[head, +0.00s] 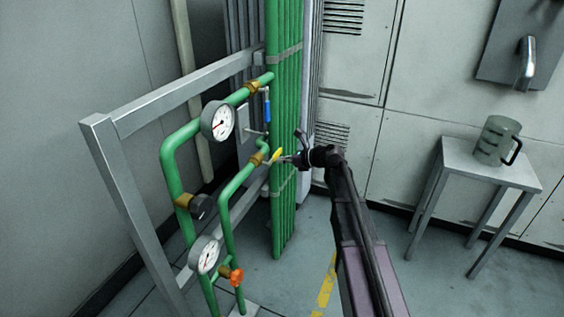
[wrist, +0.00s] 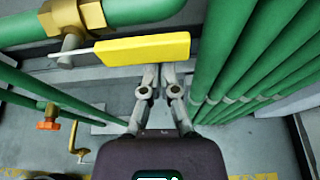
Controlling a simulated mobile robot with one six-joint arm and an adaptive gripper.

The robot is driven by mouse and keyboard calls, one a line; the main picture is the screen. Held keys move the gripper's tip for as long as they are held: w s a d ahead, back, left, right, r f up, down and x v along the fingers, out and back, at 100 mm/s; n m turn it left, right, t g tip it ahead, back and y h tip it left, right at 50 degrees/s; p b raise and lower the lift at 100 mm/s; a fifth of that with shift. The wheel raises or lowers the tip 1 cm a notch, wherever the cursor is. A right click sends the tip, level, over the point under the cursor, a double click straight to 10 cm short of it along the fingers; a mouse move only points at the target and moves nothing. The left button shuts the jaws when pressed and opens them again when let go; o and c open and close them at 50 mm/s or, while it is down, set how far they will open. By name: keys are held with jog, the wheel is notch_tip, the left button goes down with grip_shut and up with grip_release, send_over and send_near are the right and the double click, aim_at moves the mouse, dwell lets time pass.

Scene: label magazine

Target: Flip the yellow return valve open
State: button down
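The yellow valve handle (head: 276,155) sits on a brass valve body (head: 257,159) on the lower green pipe. In the wrist view the yellow handle (wrist: 145,48) lies almost level across the picture, its metal stem joining the brass fitting (wrist: 90,14) at the left. My gripper (head: 286,159) is right beside the handle's free end. In the wrist view the two fingers of my gripper (wrist: 160,70) are close together, with their tips at the handle's lower edge. Nothing shows between them. The handle hides the very tips, so I cannot tell whether they touch it.
A blue-handled valve (head: 267,108) hangs above on the upper pipe. Vertical green pipes (head: 285,120) stand close behind and right of the handle. Gauges (head: 217,121), an orange knob (head: 236,276) and a grey frame (head: 170,101) are left. A stool (head: 470,162) with a mug (head: 495,140) stands right.

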jog(key=s+d+p, duration=0.1)
jog(key=s+d, duration=0.3)
jog(key=d, duration=0.4)
jog(key=shift+s+d+r, duration=0.2)
jog(key=shift+s+d, duration=0.05)
dwell(0.4)
jog(key=s+a+f+n+g+h, duration=0.1)
jog(key=s+f+n+g+h, duration=0.3)
jog(key=s+f+n+h, duration=0.55)
jog(key=s+d+f+n+g+h+p, duration=0.1)
jog(key=s+d+n+h, duration=0.15)
jog(key=s+n, duration=0.5)
jog(key=s+d+f+n+g+h, duration=0.1)
jog(key=s+d+n, duration=0.2)
jog(key=s+n, duration=0.45)
notch_tip(320, 180, up, 35)
jog(key=p, duration=3.5)
jog(key=shift+a, duration=0.15)
